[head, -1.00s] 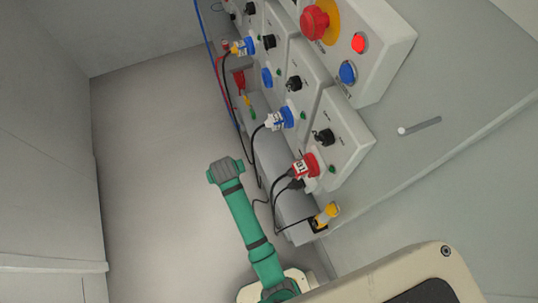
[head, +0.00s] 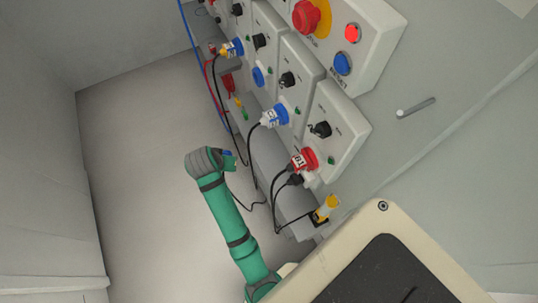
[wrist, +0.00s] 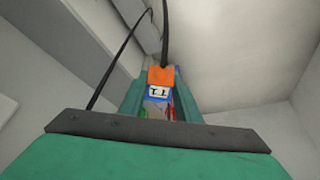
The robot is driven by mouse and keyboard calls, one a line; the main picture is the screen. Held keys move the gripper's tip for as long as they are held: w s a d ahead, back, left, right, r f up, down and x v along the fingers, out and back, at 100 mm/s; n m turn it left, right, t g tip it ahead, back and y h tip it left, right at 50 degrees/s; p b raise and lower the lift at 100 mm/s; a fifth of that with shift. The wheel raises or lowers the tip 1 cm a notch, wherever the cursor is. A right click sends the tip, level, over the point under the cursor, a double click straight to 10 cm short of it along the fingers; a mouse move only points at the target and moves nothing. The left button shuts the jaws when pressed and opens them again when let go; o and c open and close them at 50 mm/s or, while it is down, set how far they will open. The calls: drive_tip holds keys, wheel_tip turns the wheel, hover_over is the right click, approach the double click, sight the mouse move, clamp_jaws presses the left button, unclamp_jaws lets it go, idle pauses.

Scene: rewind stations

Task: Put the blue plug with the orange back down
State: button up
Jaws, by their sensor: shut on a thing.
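The blue plug with the orange back (wrist: 161,76) is between the green fingers of my gripper (wrist: 158,102) in the wrist view. Its blue part and a white label with dark marks show below the orange back, and a black cable runs up from it. In the head view my gripper (head: 228,160) is in the air over the floor, left of the sockets and apart from them.
Grey socket boxes (head: 335,130) with knobs line the bench to the right. A blue-white plug (head: 273,117), a red plug (head: 302,160) and a blue plug with a yellow-orange back (head: 233,48) sit at them. Black cables hang nearby. A yellow piece (head: 326,207) stands at the bench edge.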

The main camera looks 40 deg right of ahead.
drive_tip(key=s+d+r+m+g+h, duration=0.1)
drive_tip(key=s+d+r+m+g, duration=0.15)
drive_tip(key=s+d+m, duration=0.3)
drive_tip(key=s+d+r+m+g+h, duration=0.1)
drive_tip(key=s+d+r+m+g, duration=0.1)
drive_tip(key=s+d+r+m, duration=0.35)
hover_over(267, 148)
drive_tip(key=a, duration=0.2)
drive_tip(key=shift+m, duration=0.3)
drive_tip(key=f, duration=1.1)
drive_tip(key=shift+w, duration=0.2)
drive_tip(key=shift+w+d+f, duration=0.1)
drive_tip(key=shift+w+f, duration=0.05)
drive_tip(key=shift+f, duration=1.5)
drive_tip(key=shift+f, duration=0.15)
drive_tip(key=o, duration=1.2)
